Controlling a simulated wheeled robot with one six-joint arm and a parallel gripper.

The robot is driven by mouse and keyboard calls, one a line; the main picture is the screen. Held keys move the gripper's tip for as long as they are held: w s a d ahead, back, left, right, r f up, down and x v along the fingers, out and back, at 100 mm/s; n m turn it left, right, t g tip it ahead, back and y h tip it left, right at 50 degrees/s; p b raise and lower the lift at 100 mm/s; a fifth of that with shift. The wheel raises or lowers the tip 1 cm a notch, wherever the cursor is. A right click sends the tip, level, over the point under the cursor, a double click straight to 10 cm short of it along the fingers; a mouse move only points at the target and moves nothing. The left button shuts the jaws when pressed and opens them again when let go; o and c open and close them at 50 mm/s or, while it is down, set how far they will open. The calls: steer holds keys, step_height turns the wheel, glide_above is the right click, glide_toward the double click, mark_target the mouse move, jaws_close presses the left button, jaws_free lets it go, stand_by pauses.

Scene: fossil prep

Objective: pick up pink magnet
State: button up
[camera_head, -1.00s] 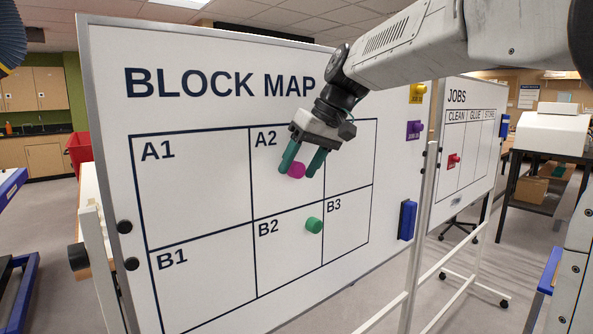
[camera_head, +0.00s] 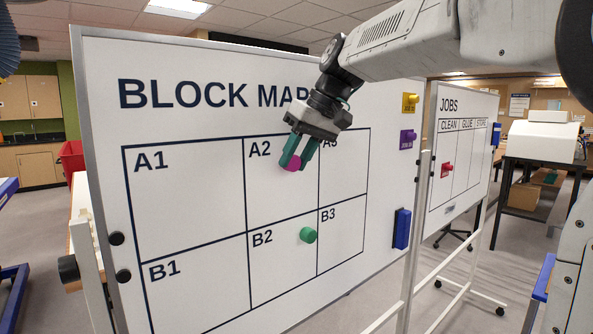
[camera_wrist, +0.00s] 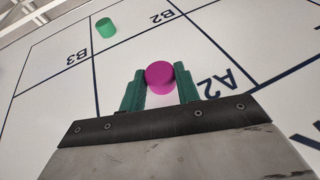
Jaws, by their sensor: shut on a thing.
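The pink magnet (camera_head: 291,163) is a short round cylinder in the A2 cell of the block map whiteboard (camera_head: 190,200). My gripper (camera_head: 294,160) has its two green fingers on either side of the magnet and is shut on it. In the wrist view the pink magnet (camera_wrist: 160,76) sits between the fingertips of my gripper (camera_wrist: 160,84). I cannot tell whether the magnet still touches the board.
A green magnet (camera_head: 308,235) is in cell B2, below my gripper. Yellow (camera_head: 410,102) and purple (camera_head: 407,139) magnets and a blue eraser (camera_head: 402,228) are on the board's right side. A jobs board (camera_head: 462,160) with a red magnet (camera_head: 447,169) stands behind.

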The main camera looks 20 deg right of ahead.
steer(key=s+d+r, duration=0.1)
steer(key=s+d, duration=0.2)
steer(key=s, duration=0.6)
steer(key=s+d+r, duration=0.2)
steer(key=s+d, duration=0.1)
steer(key=s, duration=0.6)
steer(key=shift+s+r, duration=0.15)
steer(key=shift+s, duration=0.2)
